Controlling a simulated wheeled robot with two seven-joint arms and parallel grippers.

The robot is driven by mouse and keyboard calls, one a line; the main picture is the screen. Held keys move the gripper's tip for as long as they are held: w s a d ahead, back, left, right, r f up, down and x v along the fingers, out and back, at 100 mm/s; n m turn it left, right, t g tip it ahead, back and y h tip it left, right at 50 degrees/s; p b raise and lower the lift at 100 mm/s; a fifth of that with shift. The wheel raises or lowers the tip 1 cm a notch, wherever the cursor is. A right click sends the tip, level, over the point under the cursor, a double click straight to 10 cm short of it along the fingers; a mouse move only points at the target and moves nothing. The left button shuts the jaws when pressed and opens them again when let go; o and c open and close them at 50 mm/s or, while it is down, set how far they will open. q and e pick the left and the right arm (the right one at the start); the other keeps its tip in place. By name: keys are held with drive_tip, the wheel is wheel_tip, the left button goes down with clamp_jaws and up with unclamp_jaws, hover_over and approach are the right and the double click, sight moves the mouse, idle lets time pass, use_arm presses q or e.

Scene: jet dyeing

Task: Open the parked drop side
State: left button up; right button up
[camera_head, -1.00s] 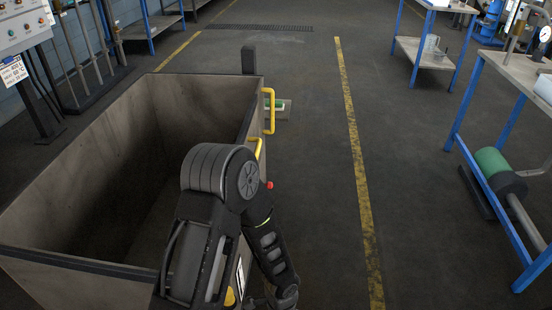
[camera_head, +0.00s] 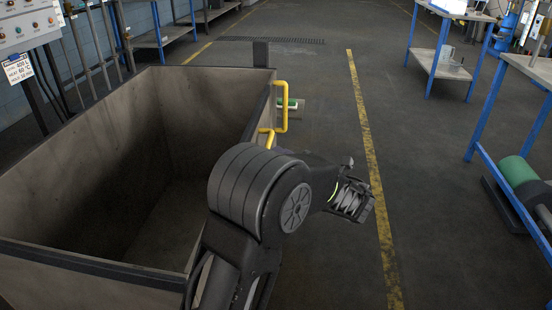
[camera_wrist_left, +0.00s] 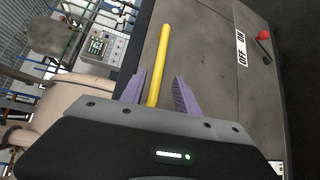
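The grey open-topped cart (camera_head: 90,262) stands at the left in the head view, its right side carrying a yellow handle (camera_head: 281,103). Another yellow piece (camera_head: 267,133) shows nearer, partly behind my arm. In the left wrist view, a yellow bar (camera_wrist_left: 159,62) runs along a grey panel (camera_wrist_left: 210,60). My left gripper (camera_wrist_left: 160,88) is open, its purple fingers on either side of the bar's lower end with gaps showing. I cannot tell whether the bar is fully between them. A red knob (camera_wrist_left: 264,35) sits beside an OFF/ON label (camera_wrist_left: 241,48). My right gripper is out of view.
A blue-framed table (camera_head: 510,70) with a green roll (camera_head: 517,171) stands at the right, another blue-framed table (camera_head: 440,62) behind it. A control panel (camera_head: 28,22) is at the upper left. The floor along the yellow line (camera_head: 367,135) is clear.

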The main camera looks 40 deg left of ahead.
use_arm(q)
drive_tip(key=shift+r, duration=0.15)
drive_tip(key=b+x, duration=0.2)
drive_tip(key=x, duration=0.5)
drive_tip(key=shift+s, duration=0.1)
drive_tip(key=shift+a, duration=0.4)
drive_tip(key=shift+c, duration=0.2)
clamp_jaws()
